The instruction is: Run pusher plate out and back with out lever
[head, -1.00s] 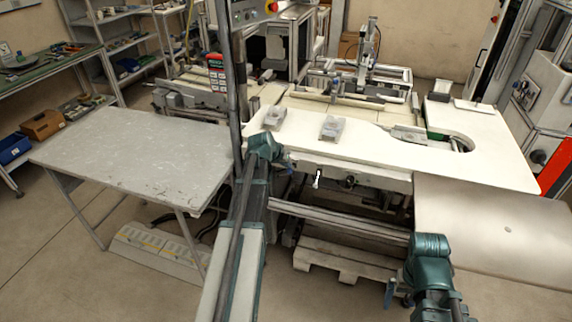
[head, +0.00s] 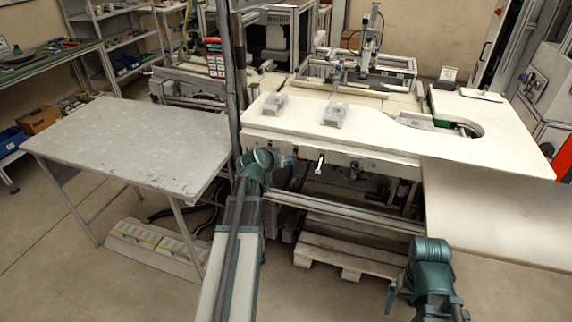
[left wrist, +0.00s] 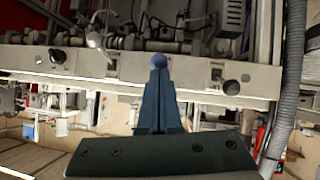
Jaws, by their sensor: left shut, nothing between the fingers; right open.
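A blue ball-topped lever (left wrist: 159,61) shows in the left wrist view on the pale front rail (left wrist: 200,75), right at the tips of my left gripper (left wrist: 159,78). I cannot tell whether they touch. My left gripper (head: 284,160) is shut and empty, in front of the rail under the white worktop. A white-knobbed lever (head: 320,163) stands to its right in the head view and shows at the left in the wrist view (left wrist: 95,40). My right gripper (head: 392,298) is open, low at the right. I cannot pick out the pusher plate for certain.
The white worktop (head: 470,150) has a rounded cutout at right and two small grey blocks (head: 335,115) on it. A grey table (head: 130,145) stands at left, a pallet (head: 345,255) lies below. A grey hose (left wrist: 290,80) runs at right in the wrist view.

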